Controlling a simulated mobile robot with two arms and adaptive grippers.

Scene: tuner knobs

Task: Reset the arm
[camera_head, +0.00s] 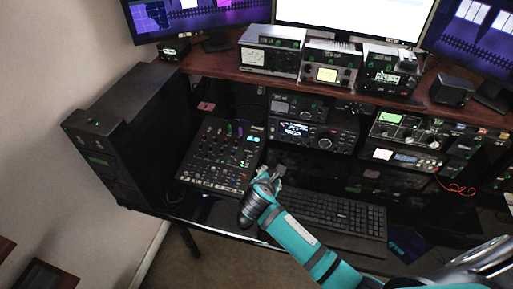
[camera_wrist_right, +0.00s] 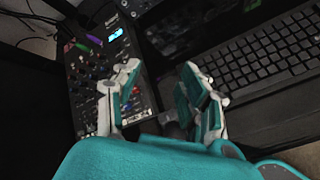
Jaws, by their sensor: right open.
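My right gripper (camera_head: 271,178) is in the head view, on the teal arm that comes in from the lower right. It is above the front of the desk, between the mixer panel (camera_head: 222,152) and the black keyboard (camera_head: 330,213). In the right wrist view the two fingers of my right gripper (camera_wrist_right: 160,78) stand apart with nothing between them. The mixer panel shows beyond the left finger and the keyboard (camera_wrist_right: 262,65) to the right. The gripper partly hides the keyboard's left end in the head view. My left gripper is not in view.
Radio units (camera_head: 312,133) stand behind the keyboard, with more under the wooden shelf (camera_head: 226,68). A tall black cabinet (camera_head: 150,125) stands at the left. Monitors stand on the shelf. Open floor (camera_head: 200,262) lies in front of the desk.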

